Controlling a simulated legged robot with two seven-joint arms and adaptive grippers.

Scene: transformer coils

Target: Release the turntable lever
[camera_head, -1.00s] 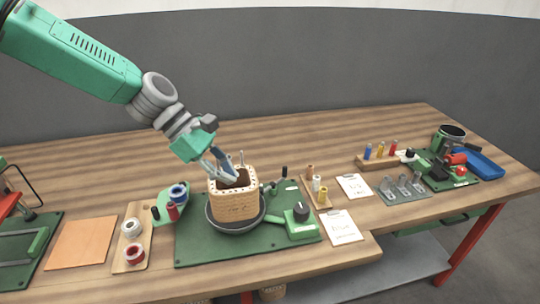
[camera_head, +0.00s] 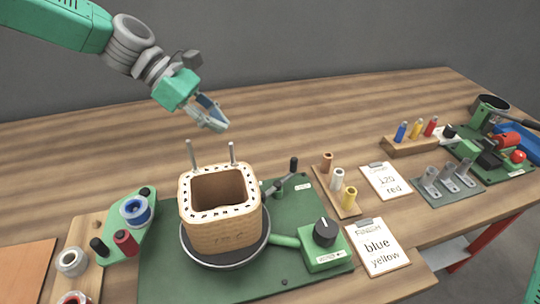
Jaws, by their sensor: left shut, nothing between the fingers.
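The turntable (camera_head: 225,256) is a dark round plate on a green base. A square wooden coil former (camera_head: 222,234) with a dotted rim and open middle stands upright on it, and two metal pins rise behind its rim. My left gripper (camera_head: 222,124) is shut and empty, above the table behind the former and left of the lever, apart from both. My right gripper is not in view.
A green box with a black dial (camera_head: 325,232) sits right of the turntable. Wire spools (camera_head: 136,211) stand at left. A peg block (camera_head: 338,192) and two clipboards (camera_head: 377,247) (camera_head: 385,181) lie at right. The back of the table is clear.

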